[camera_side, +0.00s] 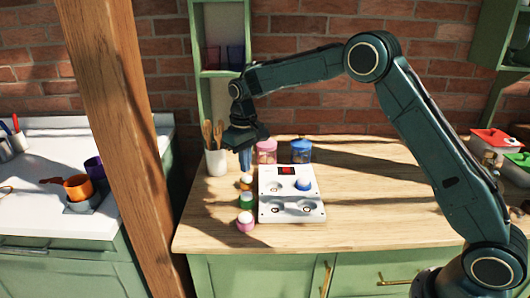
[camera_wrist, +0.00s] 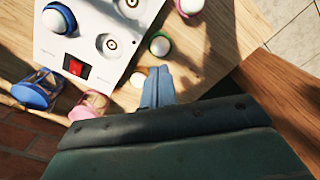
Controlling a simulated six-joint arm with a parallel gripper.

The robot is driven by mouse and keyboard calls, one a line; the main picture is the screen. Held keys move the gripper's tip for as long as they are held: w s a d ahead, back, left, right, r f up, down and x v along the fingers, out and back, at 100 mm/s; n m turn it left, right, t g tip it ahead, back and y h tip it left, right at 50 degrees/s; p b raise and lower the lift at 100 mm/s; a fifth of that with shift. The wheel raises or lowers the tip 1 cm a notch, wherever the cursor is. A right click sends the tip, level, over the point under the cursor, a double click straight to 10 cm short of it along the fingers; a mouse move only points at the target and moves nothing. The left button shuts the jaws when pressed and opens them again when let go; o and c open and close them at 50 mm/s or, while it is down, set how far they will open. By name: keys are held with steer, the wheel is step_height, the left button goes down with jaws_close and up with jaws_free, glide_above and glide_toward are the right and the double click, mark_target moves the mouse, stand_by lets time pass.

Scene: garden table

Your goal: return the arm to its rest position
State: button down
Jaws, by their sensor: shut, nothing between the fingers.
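My gripper (camera_side: 246,160) hangs above the back left of the wooden table, fingers pointing down. In the wrist view its two blue fingers (camera_wrist: 158,86) are pressed together with nothing between them. The arm is raised and bent, reaching left from its base at the lower right. A small orange-and-white piece (camera_side: 246,181) stands just below the gripper in the side view; in the wrist view it (camera_wrist: 138,79) shows beside the fingertips, apart from them as far as I can tell.
A white board (camera_side: 291,207) with round sockets and a red switch (camera_side: 287,170) carries a blue-and-white piece (camera_side: 303,184). Green (camera_side: 246,201) and pink (camera_side: 245,222) pieces stand left. Pink (camera_side: 266,152) and blue (camera_side: 301,151) jars and a utensil pot (camera_side: 216,162) are close by. A wooden post (camera_side: 120,130) rises left.

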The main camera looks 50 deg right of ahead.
steer(key=s+d+r+t, duration=0.2)
steer(key=s+r+t, duration=0.1)
steer(key=s+r, duration=1.25)
steer(key=s+f+t, duration=0.1)
steer(key=s+t, duration=0.1)
steer(key=s, duration=2)
steer(key=shift+d+f+m+t, duration=0.25)
steer(key=shift+d+m+t, duration=0.05)
steer(key=shift+d, duration=0.1)
